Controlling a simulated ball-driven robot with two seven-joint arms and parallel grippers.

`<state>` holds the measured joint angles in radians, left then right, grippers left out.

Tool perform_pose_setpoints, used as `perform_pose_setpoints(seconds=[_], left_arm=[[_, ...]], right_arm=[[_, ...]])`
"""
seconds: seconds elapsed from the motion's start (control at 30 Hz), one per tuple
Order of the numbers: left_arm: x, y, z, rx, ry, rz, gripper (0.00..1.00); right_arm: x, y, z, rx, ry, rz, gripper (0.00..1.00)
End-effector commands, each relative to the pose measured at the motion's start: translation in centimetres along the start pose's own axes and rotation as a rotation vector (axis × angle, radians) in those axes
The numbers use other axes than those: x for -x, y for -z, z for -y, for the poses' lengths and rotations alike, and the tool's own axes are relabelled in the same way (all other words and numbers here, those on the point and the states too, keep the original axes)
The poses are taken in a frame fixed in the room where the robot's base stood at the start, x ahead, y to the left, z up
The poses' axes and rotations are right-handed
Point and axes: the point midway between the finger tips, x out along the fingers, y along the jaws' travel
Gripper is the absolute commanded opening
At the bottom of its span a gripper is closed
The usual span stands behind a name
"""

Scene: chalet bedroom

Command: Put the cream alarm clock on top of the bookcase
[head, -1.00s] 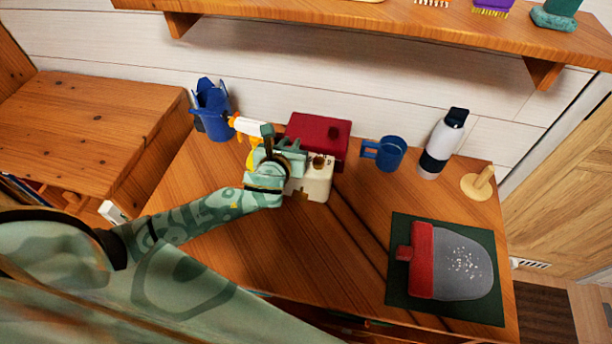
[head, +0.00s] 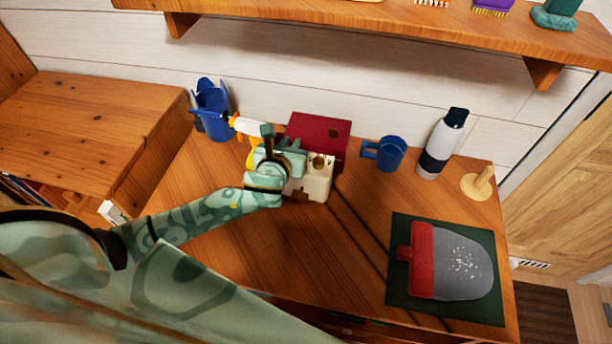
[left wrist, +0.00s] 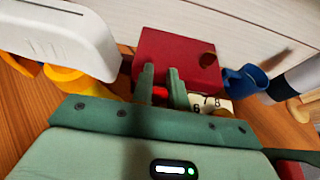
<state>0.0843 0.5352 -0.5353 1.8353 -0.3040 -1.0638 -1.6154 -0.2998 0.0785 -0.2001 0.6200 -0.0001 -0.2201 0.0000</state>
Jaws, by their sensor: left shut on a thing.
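The cream alarm clock (head: 318,183) stands on the wooden desk in front of a dark red box. My left gripper (head: 296,168) reaches it from the left and is shut on it, covering part of the clock. In the left wrist view the two fingers (left wrist: 163,88) are close together, and a numbered part of the clock (left wrist: 214,105) shows at their right; the rest is hidden. The bookcase (head: 90,125), with a bare wooden top and books in its side, stands to the left of the desk. My right gripper is not in view.
The red box (head: 318,132) is just behind the clock. A blue holder (head: 211,110) and a white-and-orange object (head: 246,125) stand to the left. A blue mug (head: 385,153), a bottle (head: 442,145) and a mitt-shaped item (head: 460,262) are right. A shelf (head: 380,22) hangs above.

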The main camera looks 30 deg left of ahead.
Motion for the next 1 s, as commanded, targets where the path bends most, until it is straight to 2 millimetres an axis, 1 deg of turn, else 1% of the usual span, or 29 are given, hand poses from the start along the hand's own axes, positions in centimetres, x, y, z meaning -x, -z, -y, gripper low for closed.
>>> perform_pose_setpoints(seconds=[0.33, 0.43, 0.57, 0.67, 0.77, 0.93, 1.0], left_arm=[[0.0, -0.1, 0.0, 0.000, -0.001, 0.001, 0.00], [0.1, -0.5, 0.0, 0.001, 0.000, 0.002, 0.00], [0.7, -1.8, 0.0, 0.002, 0.001, 0.005, 0.00], [1.4, -3.5, 0.1, 0.002, 0.002, 0.007, 0.00], [3.5, -4.7, 0.8, 0.004, 0.005, 0.004, 0.00], [8.0, -7.3, 2.4, 0.006, 0.006, 0.004, 0.00], [9.9, -7.2, 3.3, 0.006, 0.006, -0.001, 0.00]], right_arm=[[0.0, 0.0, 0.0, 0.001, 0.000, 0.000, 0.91], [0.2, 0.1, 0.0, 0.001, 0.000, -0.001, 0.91], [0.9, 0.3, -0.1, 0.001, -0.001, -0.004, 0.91], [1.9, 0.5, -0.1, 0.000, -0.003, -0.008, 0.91], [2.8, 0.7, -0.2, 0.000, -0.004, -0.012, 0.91], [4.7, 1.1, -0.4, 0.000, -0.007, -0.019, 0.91], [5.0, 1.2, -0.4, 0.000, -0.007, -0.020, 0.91]])
